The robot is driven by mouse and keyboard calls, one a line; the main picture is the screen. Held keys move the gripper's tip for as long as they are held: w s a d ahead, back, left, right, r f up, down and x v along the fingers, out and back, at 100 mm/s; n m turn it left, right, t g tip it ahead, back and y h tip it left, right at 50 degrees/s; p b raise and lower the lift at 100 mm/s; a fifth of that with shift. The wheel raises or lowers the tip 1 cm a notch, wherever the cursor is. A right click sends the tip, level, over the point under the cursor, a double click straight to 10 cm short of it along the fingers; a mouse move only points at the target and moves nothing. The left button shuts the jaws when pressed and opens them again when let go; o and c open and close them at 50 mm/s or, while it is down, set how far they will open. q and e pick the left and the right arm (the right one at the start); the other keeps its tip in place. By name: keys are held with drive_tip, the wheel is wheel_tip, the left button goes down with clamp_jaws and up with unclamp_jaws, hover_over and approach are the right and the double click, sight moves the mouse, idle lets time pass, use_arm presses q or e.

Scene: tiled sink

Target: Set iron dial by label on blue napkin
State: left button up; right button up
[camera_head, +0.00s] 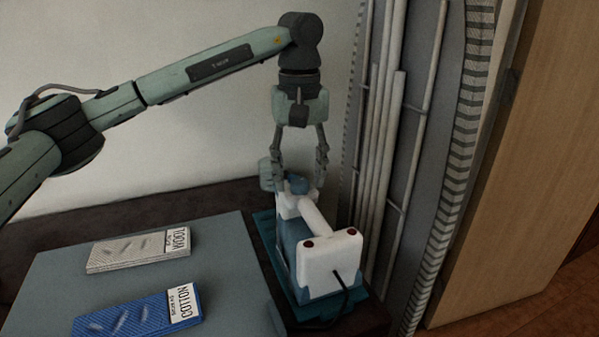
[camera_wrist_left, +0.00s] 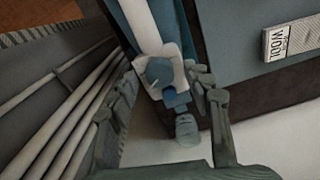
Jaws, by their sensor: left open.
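The blue napkin (camera_head: 138,314) lies at the front left, with a white label (camera_head: 184,303) reading COTTON. A white and blue iron (camera_head: 330,262) stands at the right. Its round blue dial (camera_head: 299,186) is on the top near the far end and shows in the left wrist view (camera_wrist_left: 160,72) with a small pale mark. My left gripper (camera_head: 299,174) points down above the dial, open, with one finger on each side of it. I cannot tell whether the fingers touch it. The right gripper is not in view.
A grey napkin (camera_head: 138,249) with a label reading WOOL lies behind the blue one on the grey-blue board (camera_head: 225,262). The iron stands on a teal base (camera_head: 266,229). A rack of pale rods (camera_head: 396,130) rises close to the right of the iron. A black cord (camera_head: 342,290) leaves the iron's near end.

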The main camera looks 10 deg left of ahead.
sight(300, 181)
use_arm(q)
drive_tip(key=shift+r, duration=0.15)
wheel_tip(300, 181, up, 12)
idle(0.3)
